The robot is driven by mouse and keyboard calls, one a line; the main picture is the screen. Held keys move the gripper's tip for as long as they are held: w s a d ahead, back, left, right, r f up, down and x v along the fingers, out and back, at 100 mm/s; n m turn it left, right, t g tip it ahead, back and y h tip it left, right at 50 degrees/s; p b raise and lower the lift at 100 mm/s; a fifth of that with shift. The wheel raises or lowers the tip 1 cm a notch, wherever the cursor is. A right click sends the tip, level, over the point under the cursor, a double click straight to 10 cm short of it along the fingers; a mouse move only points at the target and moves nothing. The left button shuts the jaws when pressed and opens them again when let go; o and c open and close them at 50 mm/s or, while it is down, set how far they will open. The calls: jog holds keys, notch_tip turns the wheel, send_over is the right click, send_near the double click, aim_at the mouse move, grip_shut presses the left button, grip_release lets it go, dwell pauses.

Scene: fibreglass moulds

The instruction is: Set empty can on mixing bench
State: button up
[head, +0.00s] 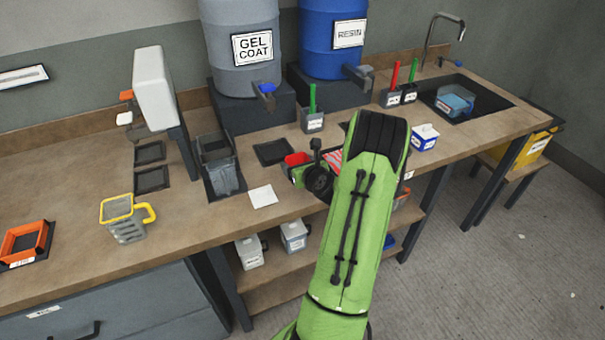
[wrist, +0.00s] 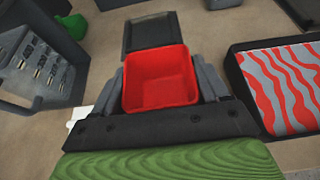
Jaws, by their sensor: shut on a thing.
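My gripper (wrist: 160,85) is shut on a red, square, open-topped can (wrist: 158,78). The can's inside looks empty in the wrist view. In the head view, the can (head: 297,159) shows just left of my green arm, above the wooden bench (head: 75,222). My gripper (head: 296,170) is partly hidden there by my wrist. A black square tray (wrist: 150,32) lies just beyond the can; it also shows in the head view (head: 273,152). I cannot tell whether the can touches the bench.
A tray with a red-striped pad (wrist: 285,85) lies right of the can. A grey slotted container (wrist: 32,65) stands at left. The gel coat drum (head: 240,45) and resin drum (head: 333,38) stand behind. A yellow-rimmed jug (head: 124,220) and white card (head: 262,196) are at left.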

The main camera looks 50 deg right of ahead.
notch_tip(320, 180, down, 3)
jog(key=shift+r+b, duration=0.1)
jog(key=shift+b, duration=0.25)
jog(key=shift+r, duration=0.1)
